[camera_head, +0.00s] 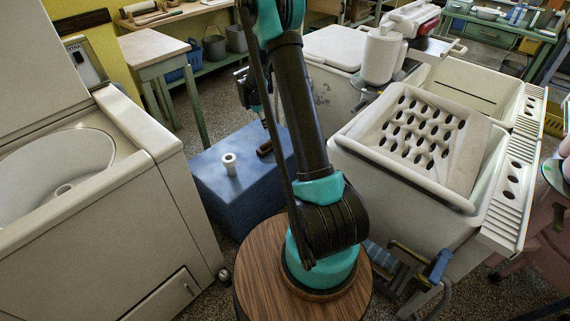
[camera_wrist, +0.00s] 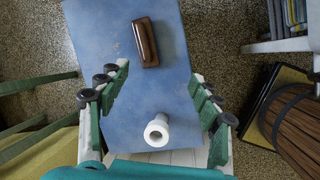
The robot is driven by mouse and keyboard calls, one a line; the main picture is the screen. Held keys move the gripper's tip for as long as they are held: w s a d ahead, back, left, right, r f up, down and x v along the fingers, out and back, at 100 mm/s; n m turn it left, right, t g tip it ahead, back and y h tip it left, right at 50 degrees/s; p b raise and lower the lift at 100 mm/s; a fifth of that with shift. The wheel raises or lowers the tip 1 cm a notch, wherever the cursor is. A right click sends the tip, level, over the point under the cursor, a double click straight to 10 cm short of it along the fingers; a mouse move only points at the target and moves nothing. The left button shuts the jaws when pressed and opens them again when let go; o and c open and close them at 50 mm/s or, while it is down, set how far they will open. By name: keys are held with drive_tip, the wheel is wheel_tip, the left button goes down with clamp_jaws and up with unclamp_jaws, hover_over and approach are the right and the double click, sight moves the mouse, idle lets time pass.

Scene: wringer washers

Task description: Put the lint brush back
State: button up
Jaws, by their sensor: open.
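A brown, glossy block-shaped piece, which looks like the lint brush (camera_wrist: 145,42), lies on the blue box top (camera_wrist: 95,40) in the wrist view. It also shows in the head view (camera_head: 265,149), partly close to my arm. My gripper (camera_wrist: 160,92) is open and empty above the blue top, with its fingers spread wide. The brush lies beyond the fingertips in the wrist view. A white hollow spool (camera_wrist: 157,131) stands upright between the finger bases in that view, below the gripper.
A white washer tub (camera_head: 75,165) stands left of the blue box. White laundry sinks with a perforated board (camera_head: 425,140) stand at the right. A small wooden table (camera_head: 152,46) and a shelf with buckets (camera_head: 213,45) are behind. The blue top is otherwise clear.

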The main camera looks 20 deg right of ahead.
drive_tip(key=s+r+m+y, duration=0.1)
drive_tip(key=s+r+m, duration=0.4)
drive_tip(key=s, duration=0.4)
drive_tip(key=s+r+m+y, duration=0.1)
drive_tip(key=s+r+m, duration=0.3)
drive_tip(key=s+r, duration=0.4)
drive_tip(key=s+a+f+m+t+y, duration=0.1)
drive_tip(key=s+m, duration=0.8)
drive_tip(key=s, duration=1.4)
drive_tip(key=shift+s+a+f+m+t, duration=0.3)
drive_tip(key=shift+a+f+m, duration=0.15)
drive_tip(key=shift+f, duration=0.1)
